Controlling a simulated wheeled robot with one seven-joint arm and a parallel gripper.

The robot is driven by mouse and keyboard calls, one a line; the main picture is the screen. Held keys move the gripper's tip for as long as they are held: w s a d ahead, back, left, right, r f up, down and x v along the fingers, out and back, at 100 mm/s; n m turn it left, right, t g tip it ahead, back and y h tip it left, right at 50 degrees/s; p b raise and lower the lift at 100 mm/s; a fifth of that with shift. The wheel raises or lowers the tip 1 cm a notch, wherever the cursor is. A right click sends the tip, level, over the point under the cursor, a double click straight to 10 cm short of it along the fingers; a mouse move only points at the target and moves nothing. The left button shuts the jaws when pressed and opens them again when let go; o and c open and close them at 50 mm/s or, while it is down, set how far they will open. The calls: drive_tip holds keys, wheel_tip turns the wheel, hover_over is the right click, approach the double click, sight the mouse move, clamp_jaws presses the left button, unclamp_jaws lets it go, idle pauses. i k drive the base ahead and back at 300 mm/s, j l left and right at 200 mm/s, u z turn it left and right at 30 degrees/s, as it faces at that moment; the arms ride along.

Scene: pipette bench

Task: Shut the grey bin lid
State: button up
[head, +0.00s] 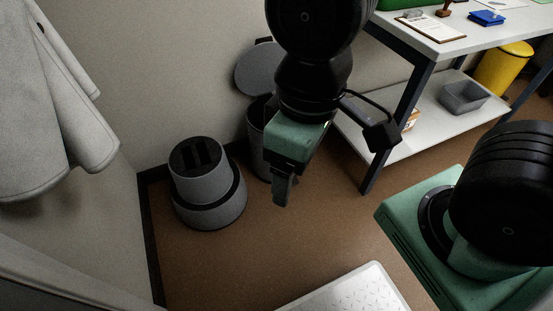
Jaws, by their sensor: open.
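The grey bin (255,135) stands on the floor against the wall, left of the bench. Its round grey lid (258,70) is up, tilted back towards the wall. My arm and gripper hide much of the bin's right side and part of the lid's right edge. My gripper (282,200) points down in front of the bin, on its right side in the picture. It is open and I see nothing between its fingers. I cannot tell whether it touches the bin.
A grey round step stool (206,190) with a dark slotted top stands left of the bin. The bench (440,45) and its lower shelf (375,140) are to the right. A white textured slab (350,292) is at the bottom. Brown floor (290,240) between is clear.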

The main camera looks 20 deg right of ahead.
sight(254, 71)
drive_tip(key=i+l, duration=0.9)
drive_tip(key=i, duration=0.05)
